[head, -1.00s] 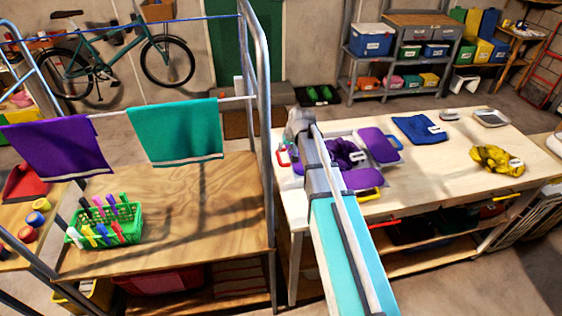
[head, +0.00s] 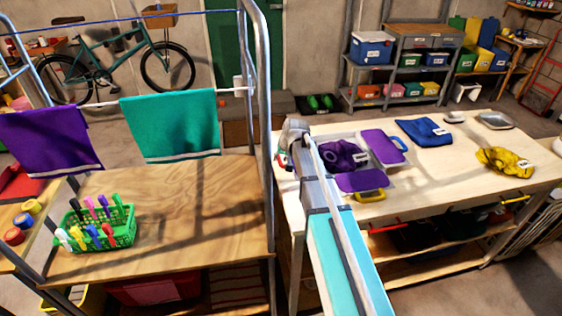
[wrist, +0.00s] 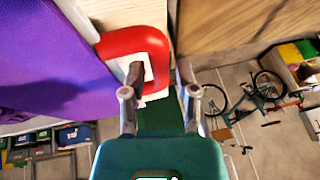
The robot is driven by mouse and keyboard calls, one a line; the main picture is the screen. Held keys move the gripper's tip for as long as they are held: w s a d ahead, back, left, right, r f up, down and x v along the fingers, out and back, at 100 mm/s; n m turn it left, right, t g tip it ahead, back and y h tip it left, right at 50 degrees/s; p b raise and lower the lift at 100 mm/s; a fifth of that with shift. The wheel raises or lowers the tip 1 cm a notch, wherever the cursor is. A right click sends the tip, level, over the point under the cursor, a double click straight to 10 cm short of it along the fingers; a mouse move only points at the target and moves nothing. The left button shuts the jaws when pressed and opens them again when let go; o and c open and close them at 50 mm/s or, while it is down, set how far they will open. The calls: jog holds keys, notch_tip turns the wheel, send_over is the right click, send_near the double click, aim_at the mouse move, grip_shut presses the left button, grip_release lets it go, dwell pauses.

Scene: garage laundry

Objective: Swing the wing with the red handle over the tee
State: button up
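The folding board lies on the pale table with a purple tee (head: 343,156) spread at its middle. The red handle (head: 281,159) shows at the board's left edge in the head view; its wing is mostly hidden behind my arm there. In the wrist view the red handle (wrist: 130,40) joins the purple wing (wrist: 45,65). My gripper (wrist: 158,78) is at this handle with its fingers apart. One finger overlaps the handle's opening and the other is outside the outer bar. I cannot tell if either touches it.
Other purple wings carry a blue handle (head: 399,143) and a yellow handle (head: 370,196). A blue folded cloth (head: 424,131) and a yellow cloth (head: 503,160) lie to the right. A metal rack post (head: 264,120) stands close left of my arm, by a green basket (head: 122,232).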

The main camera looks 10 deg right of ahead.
jog(key=shift+f, duration=0.1)
dwell(0.3)
grip_shut()
jog(key=shift+a, duration=0.15)
